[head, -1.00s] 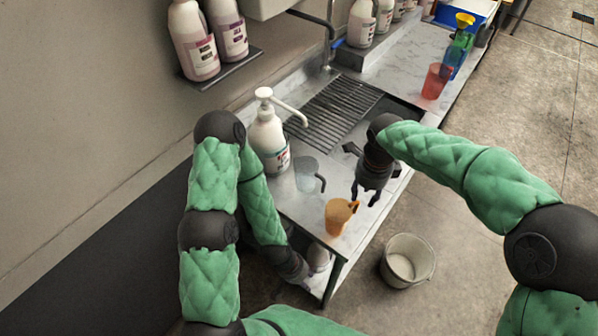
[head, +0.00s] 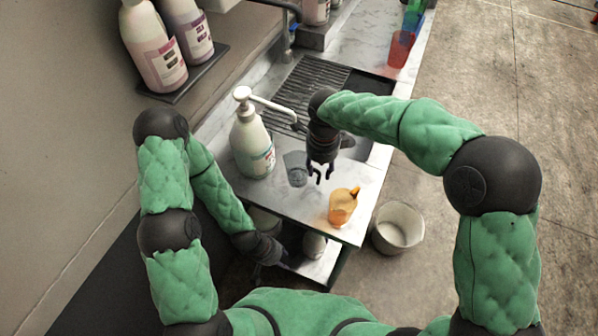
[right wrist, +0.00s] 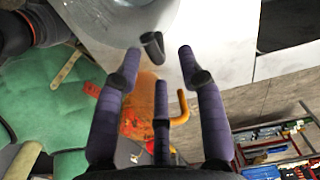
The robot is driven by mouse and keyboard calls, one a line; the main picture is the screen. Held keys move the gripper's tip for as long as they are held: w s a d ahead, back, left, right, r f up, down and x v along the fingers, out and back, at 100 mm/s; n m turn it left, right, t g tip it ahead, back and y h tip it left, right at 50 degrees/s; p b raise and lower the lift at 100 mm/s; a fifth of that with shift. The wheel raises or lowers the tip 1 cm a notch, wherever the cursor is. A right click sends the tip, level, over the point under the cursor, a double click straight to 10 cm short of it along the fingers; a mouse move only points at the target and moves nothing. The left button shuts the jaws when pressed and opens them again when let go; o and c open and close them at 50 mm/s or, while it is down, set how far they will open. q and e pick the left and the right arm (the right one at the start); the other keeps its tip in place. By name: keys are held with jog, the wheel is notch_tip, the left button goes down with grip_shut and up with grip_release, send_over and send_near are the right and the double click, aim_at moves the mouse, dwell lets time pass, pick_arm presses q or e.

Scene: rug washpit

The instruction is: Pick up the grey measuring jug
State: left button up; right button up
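The grey measuring jug (head: 295,170) is a see-through grey cup standing on the metal counter (head: 275,195), beside the white pump bottle (head: 251,145). In the right wrist view the jug (right wrist: 130,18) is at the top, with its dark handle pointing toward my fingers. My right gripper (head: 320,178) is open and empty, just right of the jug with its fingers pointing down; its spread fingers also show in the right wrist view (right wrist: 158,62). My left gripper (head: 268,257) is low beside the counter's front left, and its fingers are too dark to read.
An orange jug (head: 343,207) stands near the counter's front edge, close to my right gripper. A pale bucket (head: 399,228) is on the floor at the right. A ribbed drain (head: 310,95) and a red cup (head: 400,49) lie farther back.

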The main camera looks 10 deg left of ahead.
aim_at(319, 181)
notch_tip(319, 181, down, 2)
jog(key=shift+f, duration=0.1)
jog(key=shift+f+b, duration=0.3)
jog(key=shift+f, duration=0.2)
notch_tip(319, 181, down, 4)
jog(key=shift+f+b, duration=0.1)
jog(key=shift+b, duration=0.4)
grip_shut()
